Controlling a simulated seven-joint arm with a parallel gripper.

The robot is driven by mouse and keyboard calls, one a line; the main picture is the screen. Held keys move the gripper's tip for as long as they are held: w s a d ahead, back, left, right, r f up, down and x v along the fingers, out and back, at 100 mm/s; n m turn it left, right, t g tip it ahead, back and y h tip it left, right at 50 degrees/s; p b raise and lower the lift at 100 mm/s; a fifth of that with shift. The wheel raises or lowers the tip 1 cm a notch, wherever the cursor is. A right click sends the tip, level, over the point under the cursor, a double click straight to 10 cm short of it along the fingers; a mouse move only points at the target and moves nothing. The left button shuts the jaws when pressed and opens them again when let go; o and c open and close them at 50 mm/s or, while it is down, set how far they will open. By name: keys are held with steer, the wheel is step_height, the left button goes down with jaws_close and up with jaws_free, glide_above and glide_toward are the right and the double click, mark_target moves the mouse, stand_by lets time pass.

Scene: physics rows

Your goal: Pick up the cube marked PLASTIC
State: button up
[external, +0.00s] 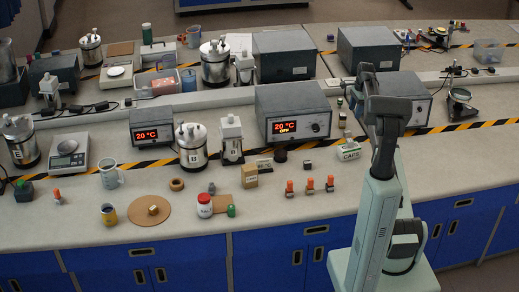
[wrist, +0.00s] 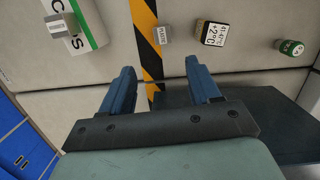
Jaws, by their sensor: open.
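No cube shows a readable PLASTIC mark. In the wrist view a small grey cube (wrist: 165,34) lies on the bench by the yellow-black stripe, beyond the fingertips. A brown cube (external: 154,210) stands on a round cork mat, and a dark-sided cube (external: 307,165) lies left of the CAPS box. My gripper (wrist: 161,75) is open and empty, above the bench.
A large dark instrument (wrist: 255,118) is close to the right finger. In the external view, a 20 °C box (external: 292,112) and orange-topped pieces (external: 310,185) stand nearby.

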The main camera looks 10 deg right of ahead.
glide_above(348, 131)
steer(key=d, duration=0.1)
steer(key=f, duration=0.6)
steer(key=shift+s+d+f, duration=0.1)
steer(key=shift+s+f, duration=0.25)
steer(key=shift+f, duration=0.05)
steer(key=shift+w+a+f, duration=0.1)
steer(key=shift+a+f, duration=0.1)
steer(key=shift+f, duration=0.65)
steer(key=shift+w+a+f, duration=0.1)
steer(key=shift+a+f, duration=0.15)
steer(key=shift+f, duration=0.65)
steer(key=shift+a+f, duration=0.2)
steer(key=shift+f, duration=0.65)
steer(key=c, duration=1.1)
steer(key=shift+r, duration=0.1)
